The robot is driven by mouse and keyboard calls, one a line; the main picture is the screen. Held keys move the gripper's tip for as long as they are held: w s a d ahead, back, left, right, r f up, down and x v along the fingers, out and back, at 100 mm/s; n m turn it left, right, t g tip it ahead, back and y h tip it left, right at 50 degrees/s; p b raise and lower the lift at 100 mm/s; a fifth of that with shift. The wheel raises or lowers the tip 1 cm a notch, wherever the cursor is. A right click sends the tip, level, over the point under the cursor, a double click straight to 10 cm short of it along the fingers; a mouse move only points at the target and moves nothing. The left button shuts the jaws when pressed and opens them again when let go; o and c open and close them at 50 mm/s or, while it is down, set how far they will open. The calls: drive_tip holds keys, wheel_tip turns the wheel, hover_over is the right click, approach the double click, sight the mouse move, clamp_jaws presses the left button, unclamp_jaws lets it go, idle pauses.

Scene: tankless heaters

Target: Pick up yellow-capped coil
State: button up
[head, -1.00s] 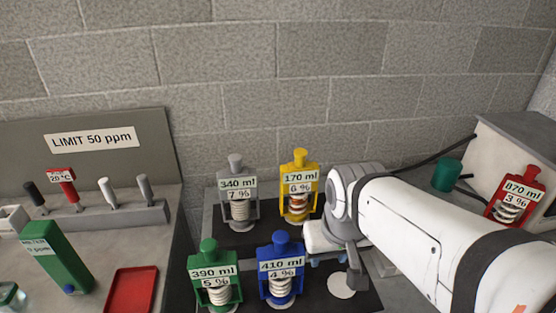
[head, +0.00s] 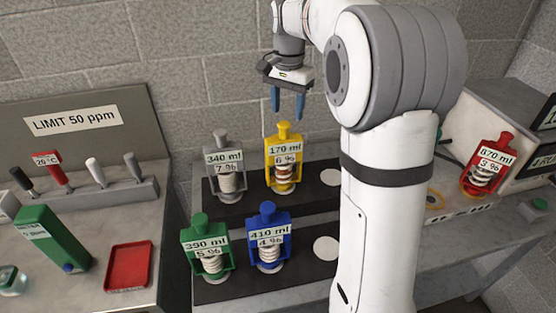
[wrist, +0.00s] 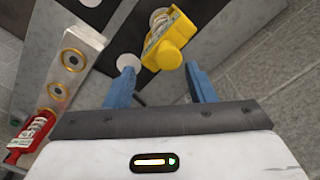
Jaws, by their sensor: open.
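The yellow-capped coil (head: 283,158) stands upright in a yellow frame on the back black strip in the head view, with labels "170 ml" and "6 %". My gripper (head: 288,110) hangs above it with two blue fingers pointing down, open and empty. In the wrist view the yellow cap (wrist: 170,55) shows beyond and between the fingertips of my gripper (wrist: 160,72), nearer the right finger. The fingers appear apart from the cap. The lower part of the coil is partly hidden behind its cap and frame in the wrist view.
A grey-capped coil (head: 224,168) stands just left of the yellow one. Green (head: 206,248) and blue (head: 268,237) coils stand in front. A red coil (head: 487,165) is at the right by a grey box. A bare white disc (head: 330,177) lies right of the yellow coil.

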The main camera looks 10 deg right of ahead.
sight(284, 123)
drive_tip(key=shift+w+f, duration=0.15)
drive_tip(key=shift+w, duration=0.1)
drive_tip(key=f, duration=0.5)
drive_tip(key=f+p, duration=0.1)
drive_tip(key=f, duration=0.1)
drive_tip(key=shift+w+a+f, duration=0.25)
drive_tip(key=shift+w, duration=0.05)
drive_tip(key=shift+c, duration=0.4)
clamp_jaws()
drive_tip(key=shift+r, duration=0.1)
idle(0.4)
